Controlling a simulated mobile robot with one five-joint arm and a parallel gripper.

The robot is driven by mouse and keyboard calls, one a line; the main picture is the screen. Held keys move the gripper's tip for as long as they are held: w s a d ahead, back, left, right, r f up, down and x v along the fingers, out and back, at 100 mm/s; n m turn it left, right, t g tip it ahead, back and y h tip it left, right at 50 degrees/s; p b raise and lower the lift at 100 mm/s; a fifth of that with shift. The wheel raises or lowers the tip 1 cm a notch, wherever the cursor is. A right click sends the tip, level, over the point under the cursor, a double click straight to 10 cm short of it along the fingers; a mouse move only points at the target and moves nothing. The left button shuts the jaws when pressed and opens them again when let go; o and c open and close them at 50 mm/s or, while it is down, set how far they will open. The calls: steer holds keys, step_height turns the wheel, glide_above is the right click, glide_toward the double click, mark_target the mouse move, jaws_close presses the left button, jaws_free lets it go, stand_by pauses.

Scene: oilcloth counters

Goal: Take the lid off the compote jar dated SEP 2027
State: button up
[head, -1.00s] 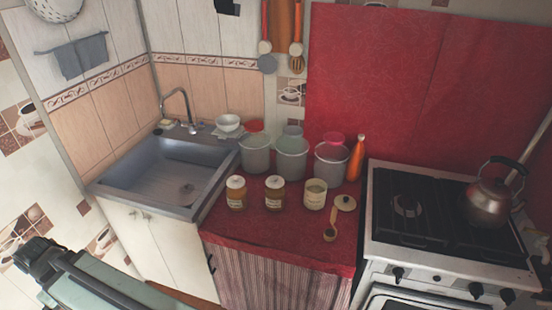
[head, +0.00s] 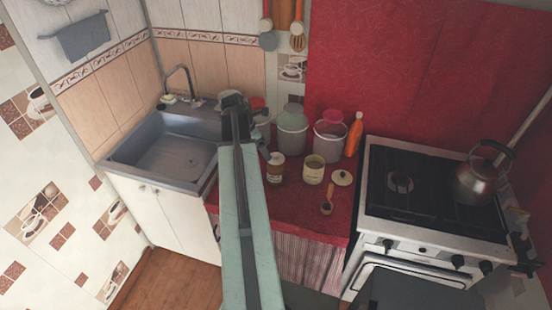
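A lidded jar with a pale lid and a label (head: 276,168) stands upright on the red counter (head: 292,205); the label's date is too small to read. To its right stands an open jar (head: 313,172) without a lid. A round lid with a knob (head: 342,178) lies beside the open jar. The other lidded jar, left of these in the earlier view, is now hidden behind my arm. The far end of my arm, with my gripper (head: 262,150), is over the left part of the counter; its fingers cannot be made out, nor whether it touches anything.
Several grey containers (head: 292,133) and an orange bottle (head: 354,135) stand behind the jars. A wooden-handled utensil (head: 327,206) lies in front. The sink (head: 165,152) is on the left, the stove (head: 430,210) with a kettle (head: 477,183) on the right.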

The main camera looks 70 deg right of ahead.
mark_target(274, 155)
steer(key=s+d, duration=0.1)
steer(key=s, duration=0.2)
steer(key=shift+d+n, duration=0.3)
steer(key=shift+d, duration=0.1)
steer(key=shift+b+x, duration=1.15)
steer(key=shift+b, duration=0.05)
steer(key=b+x, duration=0.5)
steer(key=shift+w+d+f, duration=0.15)
steer(key=shift+d+f, duration=0.15)
steer(key=shift+r, duration=0.2)
steer(key=c, duration=1.4)
